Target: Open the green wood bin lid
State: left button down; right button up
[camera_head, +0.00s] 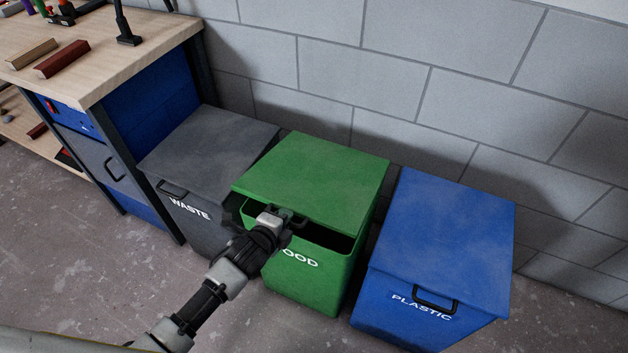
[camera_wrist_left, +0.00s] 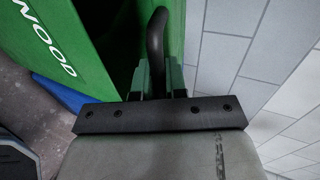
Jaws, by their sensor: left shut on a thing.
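The green wood bin (camera_head: 310,280) stands between two other bins against the wall. Its green lid (camera_head: 318,175) is raised a little at the front, and a dark gap shows between lid and bin. My left gripper (camera_head: 283,216) is at the lid's front edge, shut on the dark lid handle. In the left wrist view the handle (camera_wrist_left: 157,45) rises from between the fingers of my left gripper (camera_wrist_left: 160,80), with the bin's WOOD lettering at the upper left. My right gripper is in neither view.
The grey waste bin (camera_head: 205,145) is close on the left, and the blue plastic bin (camera_head: 440,240) on the right; their lids are down. A workbench (camera_head: 100,60) with wood pieces stands at the left. A grey block wall (camera_head: 400,60) is behind the bins.

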pick_arm(q)
jog(key=shift+g, duration=0.6)
jog(key=r+p, duration=0.1)
jog(key=p, duration=0.1)
jog(key=w+r+p, duration=0.1)
jog(key=r+p, duration=0.3)
jog(key=shift+w+d+r, duration=0.25)
jog(key=shift+w+d, duration=0.05)
jog(key=shift+w, duration=0.1)
jog(key=w+d+r+g+y+p, duration=0.1)
jog(key=w+r+p, duration=0.2)
jog(key=r+p, duration=0.4)
jog(key=shift+w+d+p, duration=0.2)
jog(key=shift+w+p, duration=0.15)
jog(key=shift+p, duration=0.3)
